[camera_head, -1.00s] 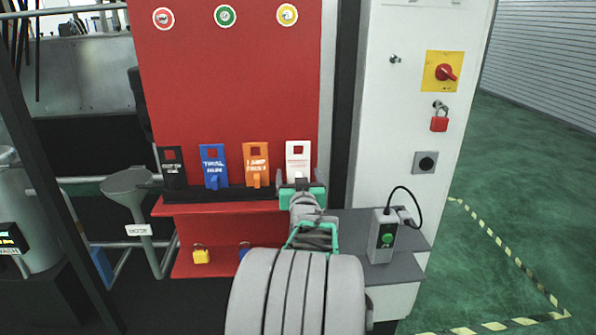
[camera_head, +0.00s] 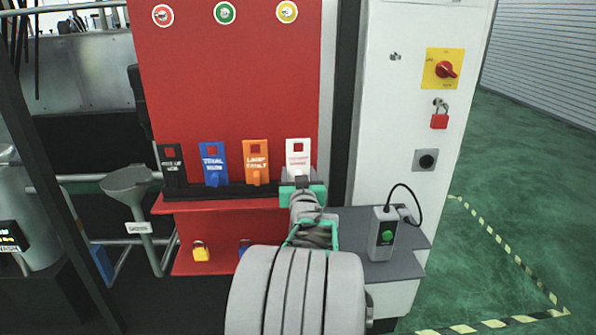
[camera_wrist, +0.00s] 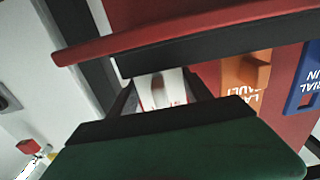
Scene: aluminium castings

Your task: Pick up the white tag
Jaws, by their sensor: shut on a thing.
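The white tag (camera_head: 298,153) stands upright at the right end of the dark ledge on the red board, with a red square near its top. My gripper (camera_head: 302,186) is at the tag's lower part and is shut on it. In the wrist view the white tag (camera_wrist: 163,88) shows between the two dark fingers of my gripper (camera_wrist: 160,100). The tag's lower end is hidden behind my gripper in the head view.
Orange (camera_head: 256,160), blue (camera_head: 213,162) and black (camera_head: 172,165) tags stand left of the white one. A red shelf with a yellow padlock (camera_head: 201,251) is below. A grey box with a green button (camera_head: 384,234) sits on the grey shelf at right.

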